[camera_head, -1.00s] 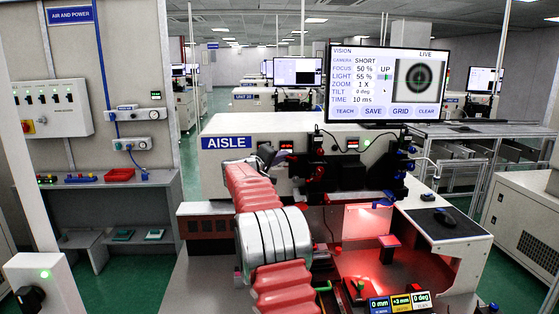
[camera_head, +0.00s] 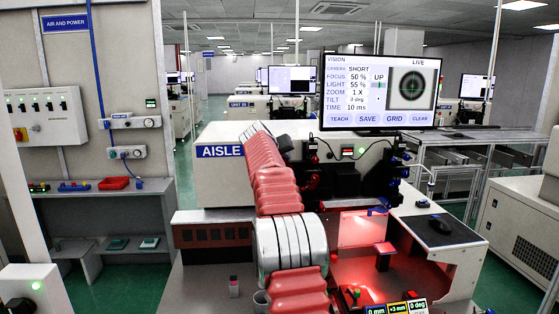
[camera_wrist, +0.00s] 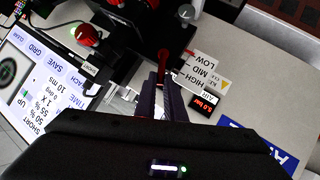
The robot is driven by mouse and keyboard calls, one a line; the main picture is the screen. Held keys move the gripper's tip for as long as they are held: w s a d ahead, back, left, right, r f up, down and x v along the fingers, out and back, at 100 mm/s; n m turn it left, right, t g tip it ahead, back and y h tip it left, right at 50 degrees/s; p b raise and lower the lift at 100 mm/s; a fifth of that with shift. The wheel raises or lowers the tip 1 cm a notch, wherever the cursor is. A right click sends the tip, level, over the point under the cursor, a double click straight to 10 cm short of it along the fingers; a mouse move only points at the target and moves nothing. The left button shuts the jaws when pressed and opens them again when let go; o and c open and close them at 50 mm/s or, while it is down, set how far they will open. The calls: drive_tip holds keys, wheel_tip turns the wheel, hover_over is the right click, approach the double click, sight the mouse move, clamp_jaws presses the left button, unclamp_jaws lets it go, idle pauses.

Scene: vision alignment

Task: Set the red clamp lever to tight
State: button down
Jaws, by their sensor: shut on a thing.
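In the wrist view my gripper (camera_wrist: 162,84) has its two dark fingers close together on the near end of a slim red lever (camera_wrist: 163,60). The lever runs up from the fingertips towards a dark block. I cannot read any tight or loose mark beside it. In the head view my red-sleeved arm reaches to the dark camera station, and the gripper and lever are hidden behind it.
A red knob (camera_wrist: 88,35) and a HIGH/MID/LOW label plate (camera_wrist: 201,72) flank the lever. An air display (camera_wrist: 204,103) reads about 5.0 bar. The vision monitor (camera_head: 379,90) stands above the station. A red-lit bench (camera_head: 350,262) lies in front.

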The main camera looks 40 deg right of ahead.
drive_tip(key=shift+s+d+m+t+y, duration=0.35)
drive_tip(key=shift+d+m+y, duration=0.15)
drive_tip(key=shift+m+y, duration=0.3)
drive_tip(key=shift+s+d+m+t+y, duration=0.3)
drive_tip(key=shift+d+m+y, duration=0.25)
drive_tip(key=shift+y, duration=0.45)
drive_tip(key=shift+f, duration=0.15)
drive_tip(key=c, duration=2.1)
unclamp_jaws()
drive_tip(key=shift+o, duration=1.3)
drive_tip(key=shift+r, duration=0.3)
drive_tip(key=shift+s+r, duration=0.1)
drive_tip(key=v, duration=1.3)
drive_tip(key=shift+s+a, duration=0.15)
drive_tip(key=shift+a, duration=0.15)
